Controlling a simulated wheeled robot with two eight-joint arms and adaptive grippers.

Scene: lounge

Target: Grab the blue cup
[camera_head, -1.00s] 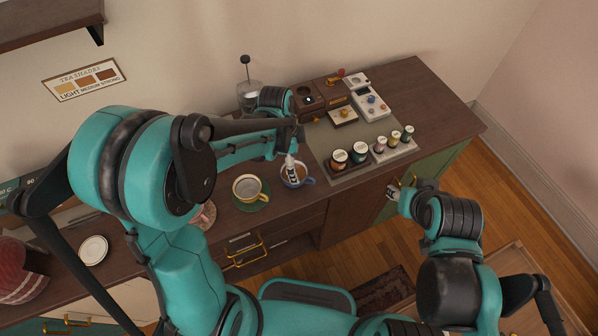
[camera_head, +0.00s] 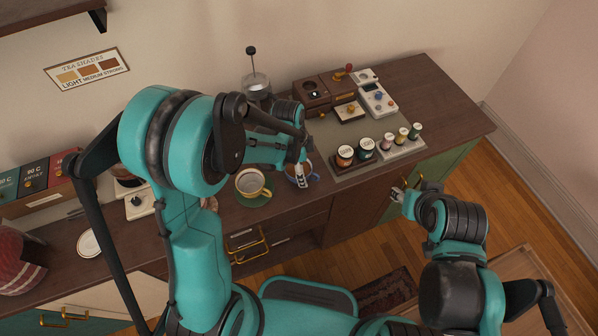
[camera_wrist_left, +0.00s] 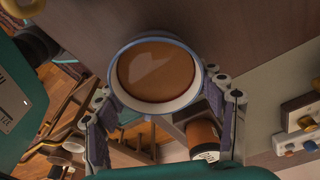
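The blue cup (camera_head: 315,177) stands on the counter in the head view, partly hidden by my left gripper (camera_head: 302,176). In the left wrist view the cup (camera_wrist_left: 190,100) shows its blue rim and brown drink between the two fingers of my left gripper (camera_wrist_left: 160,95). One finger is on each side, close to the rim; the fingers are spread, and I cannot tell whether they touch the cup. My right gripper (camera_head: 397,194) is low in front of the cabinet, away from the cup; its fingers are too small to read.
A yellow cup (camera_head: 250,182) on a green saucer stands just left of the blue cup. Several small jars (camera_head: 366,147) stand on a tray to the right. A glass press (camera_head: 257,88) and a dark wooden box (camera_head: 311,93) are behind. The counter's right end (camera_head: 440,90) is clear.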

